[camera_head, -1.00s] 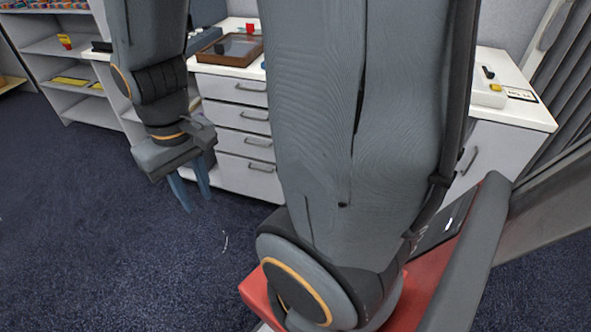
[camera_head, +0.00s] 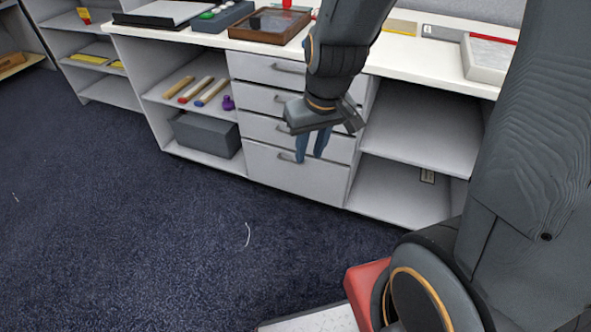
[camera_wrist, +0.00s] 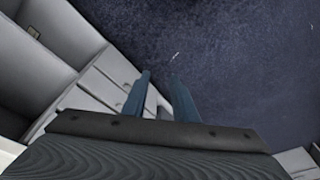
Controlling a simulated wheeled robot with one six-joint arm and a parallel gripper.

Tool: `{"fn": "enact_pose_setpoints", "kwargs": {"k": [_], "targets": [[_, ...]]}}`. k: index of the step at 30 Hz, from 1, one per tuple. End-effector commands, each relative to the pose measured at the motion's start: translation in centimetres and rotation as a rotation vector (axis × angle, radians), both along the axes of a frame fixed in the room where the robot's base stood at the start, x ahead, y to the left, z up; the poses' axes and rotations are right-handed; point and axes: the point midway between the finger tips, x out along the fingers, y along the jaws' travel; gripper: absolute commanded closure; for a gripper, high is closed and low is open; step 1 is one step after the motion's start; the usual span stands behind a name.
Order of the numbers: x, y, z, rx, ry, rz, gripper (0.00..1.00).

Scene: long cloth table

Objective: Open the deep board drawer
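A white drawer stack stands under the counter, and all its fronts look closed. The tallest front is the bottom drawer (camera_head: 275,175), which looks like the deep one. Its dark bar handle (camera_head: 286,157) shows just left of my fingertips. My gripper (camera_head: 308,158) points down in front of the stack, with two blue fingers apart and nothing between them. It hides part of the lower fronts. In the wrist view my open fingers (camera_wrist: 159,76) point toward the carpet, with pale drawer fronts (camera_wrist: 105,88) to their left, partly behind the left finger.
Open shelves left of the stack hold a grey box (camera_head: 207,136), several rolled tubes (camera_head: 196,90) and a purple item (camera_head: 228,102). The counter carries a brown framed case (camera_head: 270,26). The dark carpet (camera_head: 150,240) in front is clear.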

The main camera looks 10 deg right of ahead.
Motion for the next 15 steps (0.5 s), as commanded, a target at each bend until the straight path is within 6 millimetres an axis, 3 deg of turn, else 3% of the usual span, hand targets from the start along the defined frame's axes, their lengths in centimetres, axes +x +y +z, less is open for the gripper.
{"fn": "enact_pose_setpoints", "kwargs": {"k": [1,15], "targets": [[2.1,0.7,-2.9,-0.001,-0.035,0.027,0.74],[18.0,3.6,-17.4,-0.175,-0.406,0.235,0.74]]}}
